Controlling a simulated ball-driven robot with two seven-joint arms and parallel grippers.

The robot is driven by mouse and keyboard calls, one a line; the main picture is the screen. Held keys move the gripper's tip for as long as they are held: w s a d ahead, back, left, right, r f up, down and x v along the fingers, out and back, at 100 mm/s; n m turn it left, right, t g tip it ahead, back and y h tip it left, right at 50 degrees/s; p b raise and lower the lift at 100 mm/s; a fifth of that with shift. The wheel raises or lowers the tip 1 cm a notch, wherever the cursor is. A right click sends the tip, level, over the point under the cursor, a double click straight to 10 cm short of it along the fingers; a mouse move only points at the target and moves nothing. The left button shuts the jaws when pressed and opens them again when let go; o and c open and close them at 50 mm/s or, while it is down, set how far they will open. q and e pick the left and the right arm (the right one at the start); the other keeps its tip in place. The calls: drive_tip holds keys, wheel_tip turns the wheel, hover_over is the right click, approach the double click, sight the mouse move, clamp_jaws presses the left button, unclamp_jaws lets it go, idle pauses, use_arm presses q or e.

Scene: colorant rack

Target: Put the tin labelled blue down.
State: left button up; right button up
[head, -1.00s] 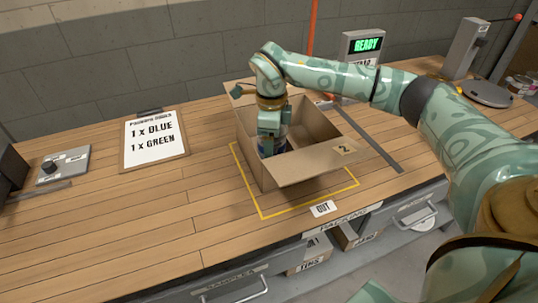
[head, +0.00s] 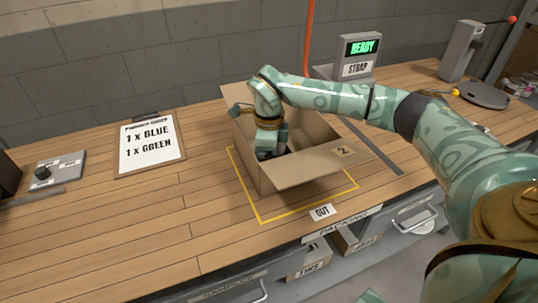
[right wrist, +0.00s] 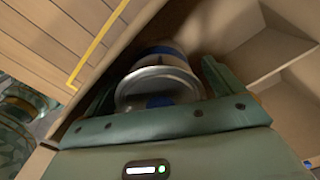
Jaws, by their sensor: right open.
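The tin (right wrist: 160,86), with a silver rim, a blue mark on its lid and a blue band on its side, is inside the open cardboard box (head: 318,164). In the right wrist view it sits between the fingers of my right gripper (right wrist: 160,78), which is open with a gap visible beside the tin. In the head view my right gripper (head: 270,152) is down inside the box, and box wall and gripper hide the tin. I cannot tell how its base meets the box floor. My left gripper is not in view.
The box stands within a yellow outline (head: 259,218) on the wooden bench, flaps open, marked 2. An order board (head: 149,143) reading 1 x BLUE, 1 x GREEN lies to the left. A READY / STRAP display (head: 360,56) stands behind.

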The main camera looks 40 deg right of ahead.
drive_tip(key=shift+r, duration=0.1)
wheel_tip(320, 180, up, 12)
drive_tip(key=p, duration=0.4)
